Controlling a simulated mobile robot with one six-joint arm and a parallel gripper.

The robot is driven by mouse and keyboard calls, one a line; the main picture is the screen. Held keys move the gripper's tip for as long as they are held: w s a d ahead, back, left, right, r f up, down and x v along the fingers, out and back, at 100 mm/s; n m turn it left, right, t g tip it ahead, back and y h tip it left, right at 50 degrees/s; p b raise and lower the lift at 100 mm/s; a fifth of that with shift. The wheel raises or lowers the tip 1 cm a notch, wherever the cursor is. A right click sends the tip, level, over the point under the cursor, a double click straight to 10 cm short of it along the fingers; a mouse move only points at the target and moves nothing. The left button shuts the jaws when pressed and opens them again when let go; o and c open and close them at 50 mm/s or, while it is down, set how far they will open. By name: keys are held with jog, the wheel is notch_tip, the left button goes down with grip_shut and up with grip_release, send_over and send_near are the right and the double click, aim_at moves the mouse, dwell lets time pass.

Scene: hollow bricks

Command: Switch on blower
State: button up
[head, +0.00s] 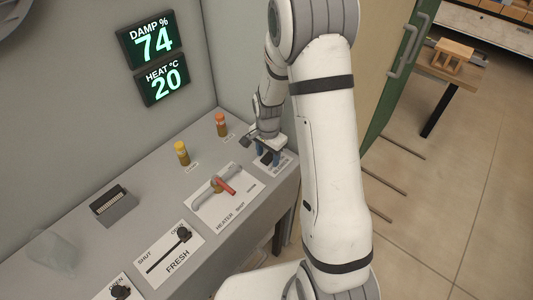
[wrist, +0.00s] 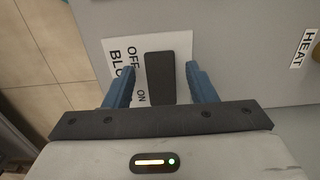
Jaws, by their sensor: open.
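The blower switch (wrist: 168,78) is a dark rectangular rocker on a white label plate (wrist: 124,50). The words OFF, ON and part of the blower name show beside it in the wrist view. Which end of the rocker is pressed I cannot tell. My gripper (wrist: 160,68) is open and empty, its two blue fingers on either side of the switch, apart from it sideways. Whether the fingertips touch the panel is unclear. In the head view my gripper (head: 268,156) is low over the blower plate (head: 284,166) at the right end of the bench, partly covering it.
Wall displays (head: 157,55) read damp 74 and heat 20. A green door edge (head: 400,75) stands right.

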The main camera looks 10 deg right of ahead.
aim_at(271, 155)
jog(key=c, duration=1)
jog(key=shift+w+d+g+y+p, duration=0.1)
jog(key=shift+g+y+p, duration=0.25)
jog(key=shift+y, duration=0.25)
jog(key=o, duration=1)
jog(key=shift+r, duration=0.15)
jog(key=r, duration=0.2)
jog(key=r+b, duration=0.1)
jog(key=r, duration=0.2)
jog(key=d+r, duration=0.1)
jog(key=r, duration=0.1)
jog(key=shift+w+r, duration=0.25)
jog(key=shift+r, duration=0.05)
